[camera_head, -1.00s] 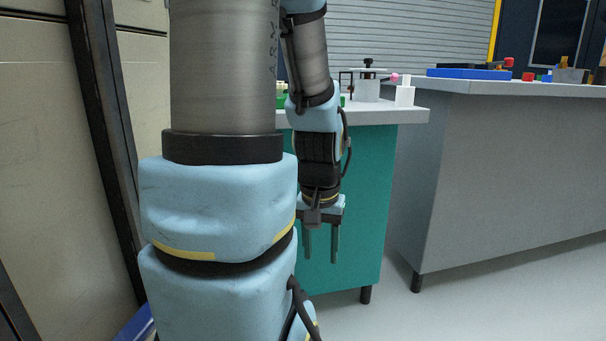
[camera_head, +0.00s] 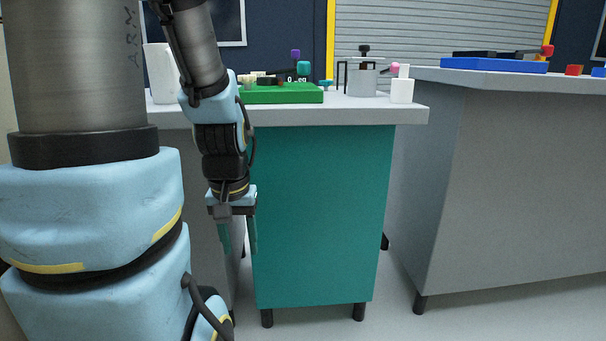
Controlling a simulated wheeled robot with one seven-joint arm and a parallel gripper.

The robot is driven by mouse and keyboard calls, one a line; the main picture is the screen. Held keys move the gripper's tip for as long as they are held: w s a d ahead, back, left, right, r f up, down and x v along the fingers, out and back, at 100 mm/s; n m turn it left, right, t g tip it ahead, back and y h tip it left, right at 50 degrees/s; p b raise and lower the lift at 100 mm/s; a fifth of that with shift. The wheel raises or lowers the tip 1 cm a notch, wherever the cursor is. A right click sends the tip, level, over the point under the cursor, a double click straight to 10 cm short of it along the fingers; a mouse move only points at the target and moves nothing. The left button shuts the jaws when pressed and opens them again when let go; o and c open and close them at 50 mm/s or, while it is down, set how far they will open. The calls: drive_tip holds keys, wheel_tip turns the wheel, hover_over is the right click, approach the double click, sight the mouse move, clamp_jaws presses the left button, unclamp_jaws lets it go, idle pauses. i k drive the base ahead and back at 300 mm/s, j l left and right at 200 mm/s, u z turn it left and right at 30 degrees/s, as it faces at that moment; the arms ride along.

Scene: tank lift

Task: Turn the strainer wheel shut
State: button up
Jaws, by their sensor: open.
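My gripper (camera_head: 238,236) hangs fingers down, open and empty, in front of the teal cabinet (camera_head: 318,225) and below its worktop. On the worktop is a green base (camera_head: 282,94) with small fittings, among them a purple knob (camera_head: 295,54) and a teal knob (camera_head: 304,68). Right of it stands a grey tank-like block (camera_head: 362,82) with a black knob (camera_head: 364,50) on top and a pink knob (camera_head: 394,68) at its right. I cannot tell which of these is the strainer wheel. My gripper touches none of them.
A grey counter (camera_head: 520,170) at the right carries a blue tray (camera_head: 492,65). Grey floor is open in front of it.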

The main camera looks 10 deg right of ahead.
sight(326, 83)
drive_tip(key=l+u, duration=0.1)
drive_tip(key=l, duration=0.3)
drive_tip(key=k+l, duration=0.1)
drive_tip(key=l, duration=0.35)
drive_tip(key=l+u, duration=0.15)
drive_tip(key=l, duration=0.25)
drive_tip(key=k+l+u, duration=0.1)
drive_tip(key=l, duration=0.3)
drive_tip(key=k+l, duration=0.15)
drive_tip(key=l, duration=0.25)
drive_tip(key=k+l+u, duration=0.15)
drive_tip(key=l, duration=0.3)
drive_tip(key=l+u, duration=0.1)
drive_tip(key=l, duration=0.3)
drive_tip(key=k, duration=0.05)
